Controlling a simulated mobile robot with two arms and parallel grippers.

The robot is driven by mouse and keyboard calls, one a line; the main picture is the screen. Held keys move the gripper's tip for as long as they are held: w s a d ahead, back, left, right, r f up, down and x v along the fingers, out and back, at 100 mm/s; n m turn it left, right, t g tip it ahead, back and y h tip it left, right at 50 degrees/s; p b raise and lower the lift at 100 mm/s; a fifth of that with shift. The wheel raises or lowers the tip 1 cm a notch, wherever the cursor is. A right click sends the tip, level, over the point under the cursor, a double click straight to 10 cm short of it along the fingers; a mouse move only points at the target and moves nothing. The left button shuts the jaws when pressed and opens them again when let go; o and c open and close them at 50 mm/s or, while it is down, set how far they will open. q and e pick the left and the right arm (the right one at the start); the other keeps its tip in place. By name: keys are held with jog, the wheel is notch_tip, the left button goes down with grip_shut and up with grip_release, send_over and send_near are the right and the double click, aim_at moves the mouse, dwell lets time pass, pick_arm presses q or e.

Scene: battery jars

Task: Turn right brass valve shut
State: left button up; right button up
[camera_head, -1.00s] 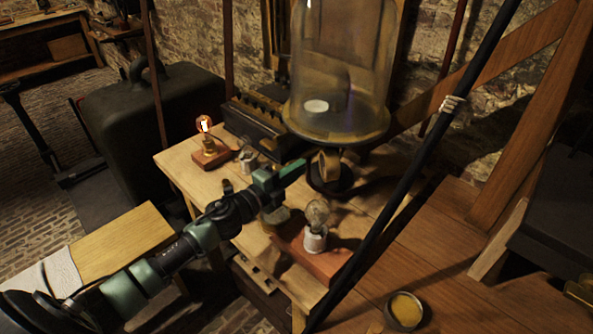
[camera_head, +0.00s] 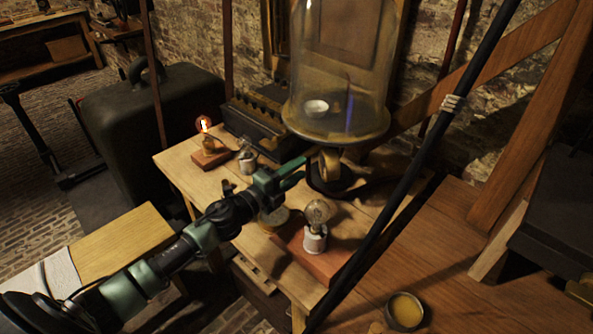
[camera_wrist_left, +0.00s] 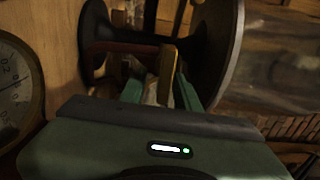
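A glass bell jar (camera_head: 338,75) stands on a round plate over a dark pedestal. Brass valve parts (camera_head: 328,160) show under the plate in the head view. In the left wrist view an upright brass lever (camera_wrist_left: 167,70) stands between the green fingers of my left gripper (camera_wrist_left: 160,92). The fingers are apart, one on each side of it; contact cannot be made out. In the head view my left gripper (camera_head: 296,172) reaches under the plate's front left edge, with its two fingers spread. My right gripper is not in view.
A lit bulb (camera_head: 204,126) on a wood block is at the table's back left. Another bulb (camera_head: 317,213) on a red-brown base is right of my gripper. A round gauge (camera_wrist_left: 12,85) is close on the left in the wrist view. A black pole (camera_head: 412,170) crosses in front.

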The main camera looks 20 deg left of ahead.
pick_arm(q)
jog(key=b+v, duration=0.1)
jog(key=v, duration=0.6)
jog(key=shift+s+a+b, duration=0.15)
jog(key=shift+s+b, duration=0.2)
jog(key=shift+s, duration=0.05)
dwell(0.3)
